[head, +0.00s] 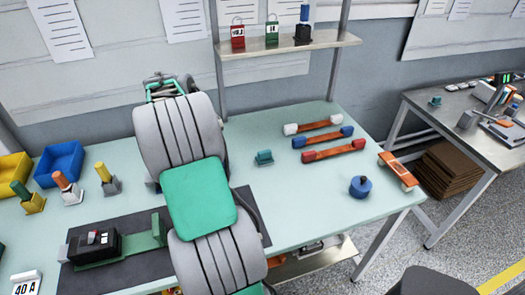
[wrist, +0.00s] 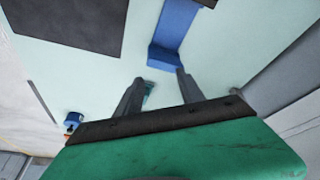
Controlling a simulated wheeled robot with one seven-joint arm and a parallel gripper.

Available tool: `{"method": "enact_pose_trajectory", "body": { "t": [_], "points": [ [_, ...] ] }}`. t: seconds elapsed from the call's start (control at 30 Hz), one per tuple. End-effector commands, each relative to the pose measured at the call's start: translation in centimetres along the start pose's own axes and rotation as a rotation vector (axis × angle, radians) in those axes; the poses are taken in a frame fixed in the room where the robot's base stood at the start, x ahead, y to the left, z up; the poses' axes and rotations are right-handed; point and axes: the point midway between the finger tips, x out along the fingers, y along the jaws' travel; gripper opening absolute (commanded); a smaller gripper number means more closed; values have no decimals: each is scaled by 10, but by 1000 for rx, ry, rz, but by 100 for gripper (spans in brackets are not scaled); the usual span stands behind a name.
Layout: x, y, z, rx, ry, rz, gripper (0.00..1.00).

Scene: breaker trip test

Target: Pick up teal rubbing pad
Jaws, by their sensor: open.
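A small teal block (head: 264,157), which looks like the rubbing pad, lies on the pale green bench right of my arm in the head view. My gripper (wrist: 159,76) is open in the wrist view, with its two dark fingers apart over the pale surface. A small bit of teal (wrist: 148,90) shows beside the left finger, partly hidden by it; I cannot tell whether they touch. My arm hides the middle of the bench in the head view, and I cannot make out the fingers there.
Orange straps (head: 334,150) with coloured ends and a blue round knob (head: 361,187) lie to the right on the bench. A black breaker (head: 94,245) sits on a dark mat at left. In the wrist view a blue angled piece (wrist: 166,52) lies just beyond the fingertips.

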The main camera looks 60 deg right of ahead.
Motion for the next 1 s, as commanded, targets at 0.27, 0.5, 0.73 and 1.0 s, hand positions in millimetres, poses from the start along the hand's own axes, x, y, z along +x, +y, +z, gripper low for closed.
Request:
{"method": "enact_pose_trajectory", "body": {
  "t": [0.27, 0.5, 0.73, 1.0],
  "points": [
    [90, 65, -111, 532, 47, 176, 45],
    [122, 73, -115, 543, 48, 180, 45],
    [160, 78, -118, 540, 49, 178, 45],
    [166, 78, -117, 539, 49, 175, 45]
  ]
}}
